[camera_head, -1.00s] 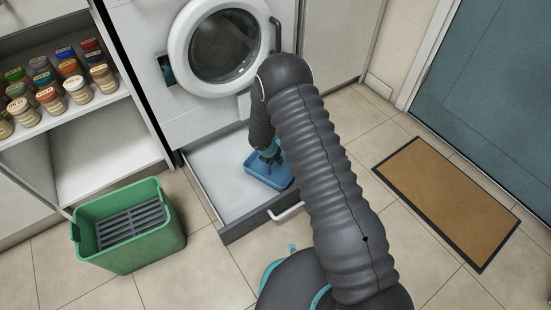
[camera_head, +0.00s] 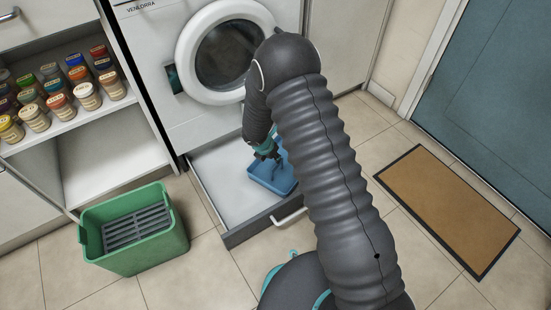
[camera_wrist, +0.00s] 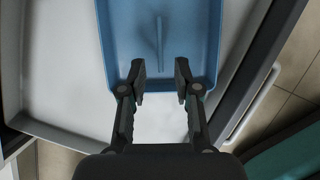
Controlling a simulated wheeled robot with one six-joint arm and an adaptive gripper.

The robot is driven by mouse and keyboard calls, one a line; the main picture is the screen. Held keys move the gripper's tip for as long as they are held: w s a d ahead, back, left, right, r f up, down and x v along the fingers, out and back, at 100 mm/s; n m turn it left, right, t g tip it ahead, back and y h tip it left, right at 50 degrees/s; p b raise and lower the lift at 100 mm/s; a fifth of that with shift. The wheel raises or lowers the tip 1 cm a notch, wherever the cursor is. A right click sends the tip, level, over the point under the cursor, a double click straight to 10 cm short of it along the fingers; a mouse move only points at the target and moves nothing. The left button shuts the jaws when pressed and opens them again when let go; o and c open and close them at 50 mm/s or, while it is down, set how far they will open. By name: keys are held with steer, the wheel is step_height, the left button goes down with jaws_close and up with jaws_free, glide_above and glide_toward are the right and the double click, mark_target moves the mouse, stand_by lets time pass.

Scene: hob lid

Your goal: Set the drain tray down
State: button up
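The blue drain tray (camera_head: 283,181) rests in the pulled-out drawer (camera_head: 215,190) below the washing machine, toward the drawer's right side. In the wrist view the tray (camera_wrist: 190,45) fills the top middle, with a thin raised rib inside. My gripper's fingers (camera_wrist: 158,80) are spread apart at the tray's near edge, with nothing clamped between them. Whether a fingertip still touches the rim cannot be told.
The drawer has a front handle (camera_head: 289,217). A green crate (camera_head: 150,252) with a grey slatted piece inside stands on the floor at left. Shelves with spice jars (camera_head: 60,105) are at upper left. The washing machine's round door (camera_head: 228,52) is shut. A brown mat (camera_head: 447,212) lies at right.

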steer(key=shift+v, duration=0.9)
steer(key=shift+d+r, duration=0.15)
steer(key=shift+r, duration=0.1)
steer(key=s+d+r+m, duration=0.2)
steer(key=d+r+m, duration=0.25)
steer(key=r, duration=0.45)
steer(key=s+d+r+m, duration=0.3)
steer(key=d+r+m, duration=0.15)
steer(key=r, duration=0.55)
steer(key=s+d+r+m, duration=0.2)
steer(key=d+r+m, duration=0.25)
steer(key=r, duration=0.45)
steer(key=s+d+r+m+y, duration=0.1)
steer(key=s+r+m, duration=0.3)
steer(key=s, duration=0.4)
steer(key=s+d+r+m+t, duration=0.1)
steer(key=s+d+r+m, duration=0.1)
steer(key=s+r+m, duration=0.2)
steer(key=s+d+r+m+y, duration=0.1)
steer(key=s+r+m, duration=0.3)
steer(key=s+m, duration=0.4)
steer(key=shift+s+d+t+y, duration=0.3)
steer(key=shift+s+d+t, duration=0.1)
steer(key=shift+s, duration=1.8)
